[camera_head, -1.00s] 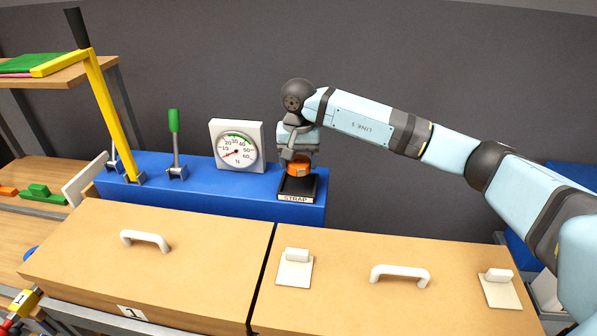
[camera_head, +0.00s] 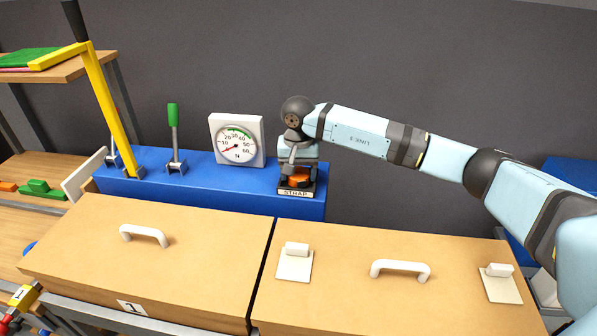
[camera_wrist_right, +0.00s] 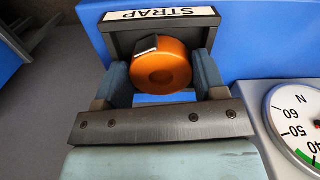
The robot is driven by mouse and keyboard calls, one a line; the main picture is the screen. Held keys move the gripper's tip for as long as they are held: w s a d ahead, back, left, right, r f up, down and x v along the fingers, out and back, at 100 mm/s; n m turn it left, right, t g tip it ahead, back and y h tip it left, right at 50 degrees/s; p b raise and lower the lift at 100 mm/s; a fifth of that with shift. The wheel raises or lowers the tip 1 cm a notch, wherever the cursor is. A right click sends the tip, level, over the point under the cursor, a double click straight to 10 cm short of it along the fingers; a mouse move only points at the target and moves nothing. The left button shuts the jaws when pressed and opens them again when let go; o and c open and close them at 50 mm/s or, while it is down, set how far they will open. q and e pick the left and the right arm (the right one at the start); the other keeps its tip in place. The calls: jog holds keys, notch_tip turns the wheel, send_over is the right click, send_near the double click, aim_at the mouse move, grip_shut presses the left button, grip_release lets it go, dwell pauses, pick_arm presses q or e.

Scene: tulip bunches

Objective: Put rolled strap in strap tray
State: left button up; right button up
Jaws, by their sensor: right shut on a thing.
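The rolled strap (camera_head: 297,181) is an orange roll with a dark end piece. My right gripper (camera_head: 297,172) is shut on it, and the roll sits low at the black strap tray (camera_head: 297,194), which has a white STRAP label. In the right wrist view the orange roll (camera_wrist_right: 161,68) is between the two fingers of the right gripper (camera_wrist_right: 162,80), with the labelled tray wall (camera_wrist_right: 160,38) just beyond it. Whether the roll touches the tray floor is hidden. My left gripper is not in view.
The tray stands on the right end of a blue bench (camera_head: 230,195). A white dial gauge (camera_head: 237,140) is close to its left. A green-handled lever (camera_head: 174,140) and a yellow lever (camera_head: 110,110) stand farther left. Wooden lids with white handles (camera_head: 400,270) lie in front.

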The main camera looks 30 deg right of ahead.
aim_at(298, 174)
jog(key=o, duration=1)
jog(key=shift+r+p, duration=0.35)
jog(key=shift+p, duration=0.1)
jog(key=shift+r+p, duration=0.5)
jog(key=shift+p, duration=0.05)
notch_tip(298, 174, up, 12)
jog(key=b, duration=0.3)
jog(key=shift+f, duration=0.25)
